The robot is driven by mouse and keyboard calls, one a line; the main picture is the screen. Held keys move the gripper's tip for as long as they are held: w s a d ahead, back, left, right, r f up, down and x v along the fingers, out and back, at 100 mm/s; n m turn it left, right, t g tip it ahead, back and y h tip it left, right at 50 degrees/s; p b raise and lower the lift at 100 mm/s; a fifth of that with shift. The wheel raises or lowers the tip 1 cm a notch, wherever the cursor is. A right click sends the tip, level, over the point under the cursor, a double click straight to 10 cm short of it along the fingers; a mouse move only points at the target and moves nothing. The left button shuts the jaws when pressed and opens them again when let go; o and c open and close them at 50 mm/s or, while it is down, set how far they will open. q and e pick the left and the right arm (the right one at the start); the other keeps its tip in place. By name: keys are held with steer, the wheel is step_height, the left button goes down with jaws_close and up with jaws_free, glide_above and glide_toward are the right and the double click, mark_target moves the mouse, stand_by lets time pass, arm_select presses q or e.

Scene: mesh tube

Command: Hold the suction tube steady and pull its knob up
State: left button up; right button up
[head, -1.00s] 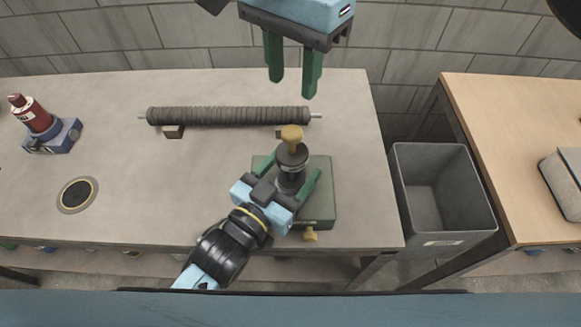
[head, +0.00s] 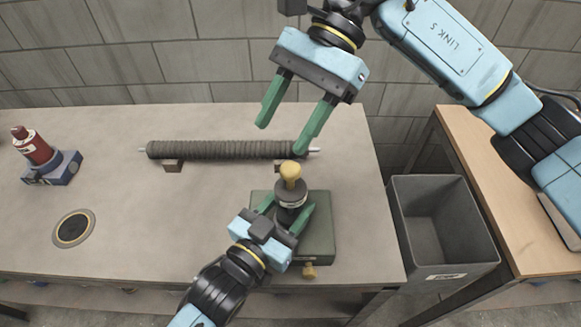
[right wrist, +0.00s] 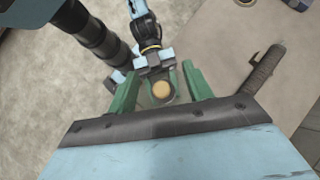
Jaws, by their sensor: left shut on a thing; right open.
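The suction tube (head: 291,196) is a dark upright cylinder on a green base block (head: 319,243). Its yellow knob (head: 290,171) sits on top; in the right wrist view the knob (right wrist: 161,90) shows from above as a round tan disc. My left gripper (head: 289,218) is shut around the tube's body, its green fingers on both sides. My right gripper (head: 284,128) is open and empty, above and behind the knob. In the right wrist view its fingers (right wrist: 160,92) appear on either side of the knob, which lies farther away below them.
A long ribbed dark roller (head: 225,149) lies on supports on the grey table (head: 130,215) behind the tube. A red and blue device (head: 45,158) and a round disc (head: 73,229) are at left. A grey bin (head: 440,225) stands right, beside a wooden table (head: 505,180).

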mark_target(300, 167)
steer(key=w+d+f+m+g+y, duration=0.1)
steer(key=w+d+f+m+y, duration=0.15)
steer(key=d+f+y, duration=0.3)
steer(key=w+d+f+m+y, duration=0.2)
steer(key=d+f+m+y, duration=0.15)
steer(key=d+y, duration=0.2)
steer(key=x, duration=0.7)
steer(key=f+x, duration=0.1)
steer(key=x, duration=0.3)
steer(key=shift+s+a, duration=0.25)
steer(key=shift+s, duration=0.15)
steer(key=shift+c, duration=0.3)
jaws_close()
